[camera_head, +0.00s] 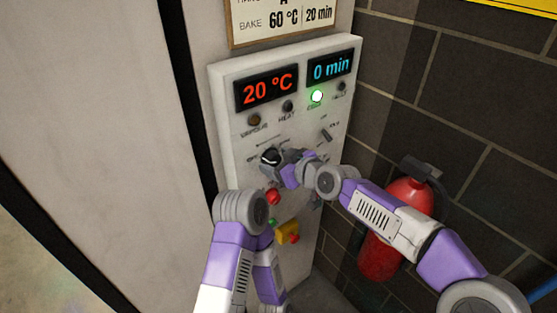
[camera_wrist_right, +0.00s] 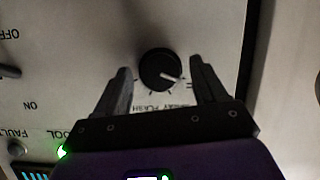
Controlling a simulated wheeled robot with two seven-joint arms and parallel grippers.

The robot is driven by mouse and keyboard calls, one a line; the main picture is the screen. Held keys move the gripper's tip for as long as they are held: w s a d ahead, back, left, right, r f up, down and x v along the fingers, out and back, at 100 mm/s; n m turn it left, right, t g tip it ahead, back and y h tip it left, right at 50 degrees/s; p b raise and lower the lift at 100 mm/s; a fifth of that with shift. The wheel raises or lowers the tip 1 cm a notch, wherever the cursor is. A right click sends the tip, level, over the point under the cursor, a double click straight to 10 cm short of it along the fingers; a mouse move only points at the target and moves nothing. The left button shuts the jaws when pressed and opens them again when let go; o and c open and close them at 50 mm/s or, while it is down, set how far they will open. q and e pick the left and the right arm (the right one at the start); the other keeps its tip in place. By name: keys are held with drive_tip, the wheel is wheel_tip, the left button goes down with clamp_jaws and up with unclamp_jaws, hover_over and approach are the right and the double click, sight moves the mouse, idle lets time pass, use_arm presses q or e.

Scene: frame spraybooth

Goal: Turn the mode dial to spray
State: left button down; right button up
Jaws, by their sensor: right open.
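The mode dial (camera_wrist_right: 160,70) is a round black knob with a white pointer line. In the right wrist view the line points right and slightly down. Small upside-down print lies around it, partly hidden by my gripper and too small to read surely. My right gripper (camera_wrist_right: 160,64) is open, with one finger on each side of the dial and a gap to it on both sides. In the head view the dial (camera_head: 270,156) shows just left of my right gripper (camera_head: 279,158). My left arm stands at the lower left; its gripper does not show.
The control panel (camera_head: 228,105) carries a red 20 °C display (camera_head: 267,89), a blue 0 min display (camera_head: 330,67), a lit green lamp (camera_head: 317,96), a toggle switch (camera_head: 326,136) and a red button (camera_head: 273,197). A fire extinguisher (camera_head: 378,255) hangs on the brick wall at right.

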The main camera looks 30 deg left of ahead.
drive_tip(key=c, duration=1)
drive_tip(key=shift+c, duration=0.2)
drive_tip(key=m+g+y, duration=0.1)
drive_tip(key=m, duration=0.2)
drive_tip(key=shift+w+d+g+b, duration=0.1)
drive_tip(key=shift+w+g+b, duration=0.05)
drive_tip(key=shift+g+b, duration=0.25)
drive_tip(key=shift+w+f+m+g+y+b, duration=0.1)
drive_tip(key=shift+m+g+y+b, duration=0.5)
drive_tip(key=shift+m, duration=0.9)
